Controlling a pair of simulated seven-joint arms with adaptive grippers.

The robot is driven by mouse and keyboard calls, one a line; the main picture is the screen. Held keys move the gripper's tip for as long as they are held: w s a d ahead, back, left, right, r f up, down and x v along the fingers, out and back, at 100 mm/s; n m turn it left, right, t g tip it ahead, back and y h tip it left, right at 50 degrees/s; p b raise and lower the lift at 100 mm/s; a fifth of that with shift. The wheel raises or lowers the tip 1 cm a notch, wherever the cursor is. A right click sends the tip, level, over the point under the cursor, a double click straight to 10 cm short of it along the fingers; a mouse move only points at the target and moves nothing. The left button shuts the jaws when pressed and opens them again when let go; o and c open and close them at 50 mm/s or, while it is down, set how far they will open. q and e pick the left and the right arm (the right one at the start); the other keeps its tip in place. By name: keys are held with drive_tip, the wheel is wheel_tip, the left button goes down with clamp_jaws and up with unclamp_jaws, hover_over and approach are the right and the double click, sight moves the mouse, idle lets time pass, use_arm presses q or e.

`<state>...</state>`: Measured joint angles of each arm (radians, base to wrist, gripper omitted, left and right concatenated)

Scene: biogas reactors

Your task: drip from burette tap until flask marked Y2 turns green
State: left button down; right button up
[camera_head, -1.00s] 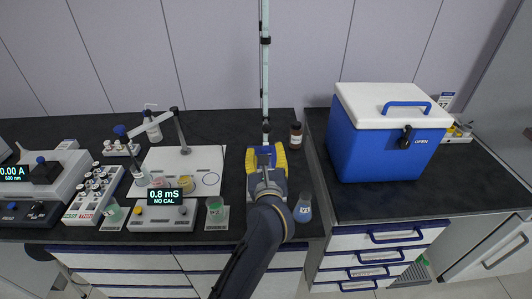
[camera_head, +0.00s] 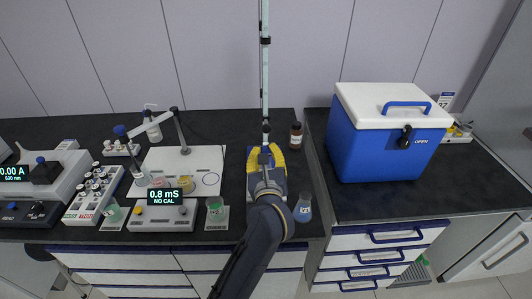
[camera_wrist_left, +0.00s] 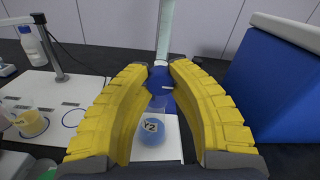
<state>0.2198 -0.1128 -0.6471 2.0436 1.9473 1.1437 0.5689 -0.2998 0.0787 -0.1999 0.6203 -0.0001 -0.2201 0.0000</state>
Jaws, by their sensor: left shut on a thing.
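The burette (camera_head: 265,70) stands upright at the back of the dark bench, a tall pale tube. Its blue tap (camera_wrist_left: 160,80) shows between the yellow fingers in the left wrist view. My left gripper (camera_head: 265,152) is shut on this tap; in the left wrist view, its fingertips (camera_wrist_left: 162,68) sit on either side of it. Below the tap, the flask marked Y2 (camera_wrist_left: 152,132) stands on a white base and its contents look blue. In the head view my gripper and arm hide that flask. My right gripper is not in view.
Another flask with blue contents (camera_head: 303,209) stands right of my arm. A brown bottle (camera_head: 296,135) is close right of the gripper. A green beaker (camera_head: 215,209) and a meter (camera_head: 165,215) are to the left. A blue cooler (camera_head: 385,140) stands on the right counter.

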use_arm(q)
drive_tip(key=shift+m, duration=0.4)
drive_tip(key=m, duration=0.2)
drive_tip(key=shift+r+m, duration=0.1)
drive_tip(key=shift+m, duration=2)
drive_tip(key=c, duration=1.1)
unclamp_jaws()
drive_tip(key=shift+d, duration=0.1)
drive_tip(key=s, duration=1.2)
drive_tip(key=shift+d, duration=0.2)
